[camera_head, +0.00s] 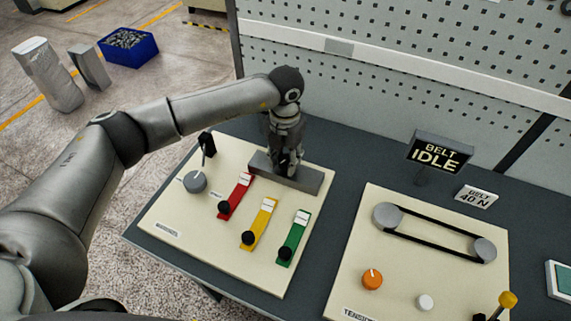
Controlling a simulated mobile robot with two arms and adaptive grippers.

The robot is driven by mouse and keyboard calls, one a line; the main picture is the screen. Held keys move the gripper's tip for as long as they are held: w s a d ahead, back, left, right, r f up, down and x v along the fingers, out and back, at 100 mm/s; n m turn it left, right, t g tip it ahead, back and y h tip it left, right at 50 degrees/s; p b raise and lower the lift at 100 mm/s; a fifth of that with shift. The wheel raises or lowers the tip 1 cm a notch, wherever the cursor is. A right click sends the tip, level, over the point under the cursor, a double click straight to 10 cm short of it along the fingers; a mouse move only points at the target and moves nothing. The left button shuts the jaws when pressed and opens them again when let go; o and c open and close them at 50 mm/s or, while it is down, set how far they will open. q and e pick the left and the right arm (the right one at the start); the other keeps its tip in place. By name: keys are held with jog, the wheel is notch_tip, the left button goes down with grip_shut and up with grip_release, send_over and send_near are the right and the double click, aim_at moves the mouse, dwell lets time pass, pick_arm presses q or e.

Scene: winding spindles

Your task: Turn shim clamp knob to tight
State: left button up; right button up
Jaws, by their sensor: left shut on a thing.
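My left gripper (287,169) points down at the back right of the left cream panel (180,230). It is shut on a small dark part on top of the long grey block (310,184). This part looks like the shim clamp knob, but the fingers hide most of it, so its turn angle cannot be read. My right gripper is not in view.
A grey round dial (195,181) and red (236,195), yellow (259,222) and green (294,238) levers stand on the same panel. A belt panel (390,270) with an orange knob (372,279) is at right.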

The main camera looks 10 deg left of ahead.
aim_at(284, 158)
pick_arm(q)
jog(key=m+b, duration=0.8)
jog(key=b, duration=0.1)
jog(key=shift+w+a+f, duration=0.1)
jog(key=shift+w+f, duration=0.05)
jog(key=shift+f, duration=0.05)
jog(key=m+b, duration=0.2)
jog(key=m, duration=0.1)
jog(key=shift+r+b, duration=0.1)
jog(key=shift+b, duration=0.2)
jog(key=shift+w+r+m+b, duration=0.15)
jog(key=shift+m+b, duration=0.85)
jog(key=shift+m, duration=0.6)
jog(key=shift+r, duration=0.1)
jog(key=o, duration=1)
notch_tip(284, 158, up, 12)
jog(key=shift+f, duration=0.1)
